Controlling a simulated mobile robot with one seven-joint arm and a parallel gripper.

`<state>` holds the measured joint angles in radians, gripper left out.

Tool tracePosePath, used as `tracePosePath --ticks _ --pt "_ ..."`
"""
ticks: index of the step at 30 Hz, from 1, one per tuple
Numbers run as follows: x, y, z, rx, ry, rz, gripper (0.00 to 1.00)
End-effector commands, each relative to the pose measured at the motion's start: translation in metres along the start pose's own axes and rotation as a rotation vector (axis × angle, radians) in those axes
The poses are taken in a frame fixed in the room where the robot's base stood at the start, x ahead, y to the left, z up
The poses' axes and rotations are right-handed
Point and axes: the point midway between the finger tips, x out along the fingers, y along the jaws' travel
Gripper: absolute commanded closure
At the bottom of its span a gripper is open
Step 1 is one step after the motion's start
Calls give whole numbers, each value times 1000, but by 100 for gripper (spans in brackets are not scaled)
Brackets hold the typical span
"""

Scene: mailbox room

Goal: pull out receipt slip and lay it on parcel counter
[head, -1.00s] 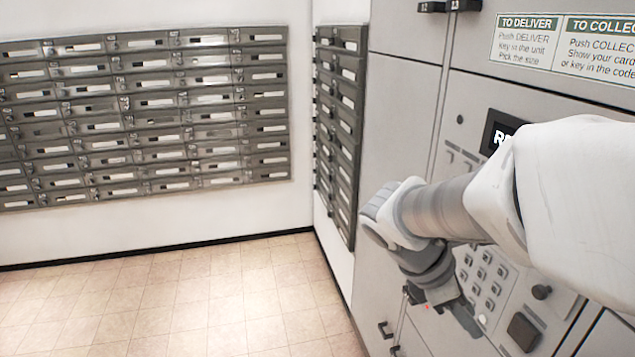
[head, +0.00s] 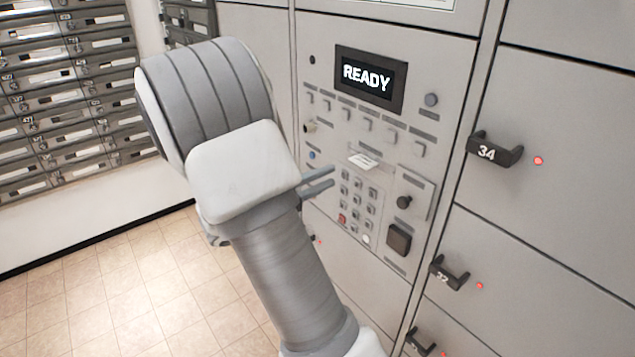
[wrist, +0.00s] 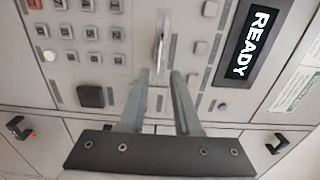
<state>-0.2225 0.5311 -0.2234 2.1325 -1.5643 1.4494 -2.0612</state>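The white receipt slip (head: 362,161) sticks out of a slot in the middle of the locker control panel (head: 330,130). In the wrist view the slip (wrist: 161,38) shows nearly edge-on, just beyond and between my fingertips. My gripper (head: 326,180) points at the panel from the left, with its two fingers parted. In the wrist view my gripper (wrist: 160,76) is open, with nothing seen between the fingers. The slip looks apart from both fingers, though its near end lies close to the tips. No parcel counter is in view.
Above the slip is a screen (head: 369,79) reading READY; below it is a keypad (head: 357,200). Locker doors with dark handles, such as handle 34 (head: 494,149), jut out to the right. Mailboxes (head: 70,90) line the left wall. The tiled floor (head: 130,290) is clear.

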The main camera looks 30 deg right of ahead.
Motion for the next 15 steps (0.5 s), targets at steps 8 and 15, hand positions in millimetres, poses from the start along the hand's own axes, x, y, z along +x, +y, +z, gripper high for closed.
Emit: tracePosePath --ticks 8,15 --pt "34 4 -1 6 4 2 69" --pt "63 1 -2 4 6 1 69"
